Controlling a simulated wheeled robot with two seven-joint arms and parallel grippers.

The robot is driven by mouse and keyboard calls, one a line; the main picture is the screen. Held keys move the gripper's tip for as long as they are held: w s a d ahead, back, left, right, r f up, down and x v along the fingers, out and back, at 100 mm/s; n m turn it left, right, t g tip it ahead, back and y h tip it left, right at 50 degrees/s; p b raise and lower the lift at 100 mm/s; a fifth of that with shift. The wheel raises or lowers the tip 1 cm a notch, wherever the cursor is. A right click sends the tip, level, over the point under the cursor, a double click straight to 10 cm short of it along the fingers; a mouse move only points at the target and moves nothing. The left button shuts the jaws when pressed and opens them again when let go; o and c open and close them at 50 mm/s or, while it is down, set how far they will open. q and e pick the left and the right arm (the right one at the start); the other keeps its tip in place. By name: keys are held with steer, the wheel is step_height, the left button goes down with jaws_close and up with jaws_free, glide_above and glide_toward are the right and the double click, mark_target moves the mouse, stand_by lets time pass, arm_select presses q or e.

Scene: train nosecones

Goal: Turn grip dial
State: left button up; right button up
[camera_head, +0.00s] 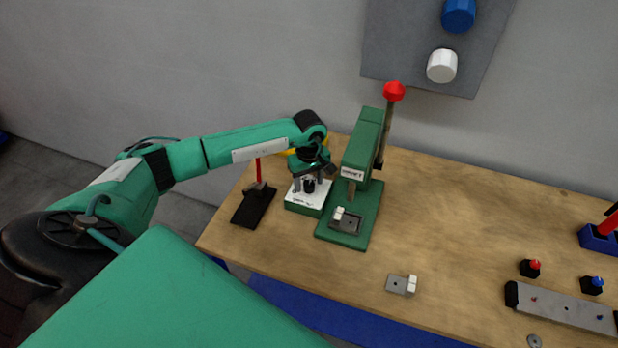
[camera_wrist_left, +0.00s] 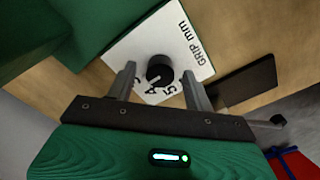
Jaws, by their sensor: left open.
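The grip dial is a small black knob (camera_wrist_left: 160,70) on a white plate marked "GRIP mm" (camera_wrist_left: 188,38), with numbers beside it. In the head view the dial (camera_head: 309,186) sits on a green box with a white top (camera_head: 301,205) at the table's left part. My left gripper (camera_wrist_left: 157,85) is open, with one finger on each side of the dial; I cannot tell whether either finger touches it. In the head view my left gripper (camera_head: 308,183) points down over the box. My right gripper is not in view.
A green press (camera_head: 362,150) with a red-topped lever (camera_head: 393,91) stands close right of the dial box. A black base with a red lever (camera_head: 254,206) is close left. A small metal plate with white blocks (camera_head: 399,285) lies near the front edge.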

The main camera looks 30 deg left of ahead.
arm_select(q)
steer(key=shift+c, duration=0.7)
steer(key=c, duration=0.8)
steer(key=shift+f+n+b, duration=0.25)
steer(key=shift+n+b, duration=1.15)
steer(key=shift+b, duration=0.2)
steer(key=n+b, duration=0.4)
steer(key=shift+n, duration=0.3)
steer(key=n+b, duration=0.2)
steer(key=n, duration=0.2)
steer(key=shift+r+b, duration=0.1)
steer(key=shift+b, duration=0.3)
steer(key=shift+r+n+b, duration=0.15)
steer(key=shift+n+b, duration=0.85)
steer(key=shift+n, duration=1.2)
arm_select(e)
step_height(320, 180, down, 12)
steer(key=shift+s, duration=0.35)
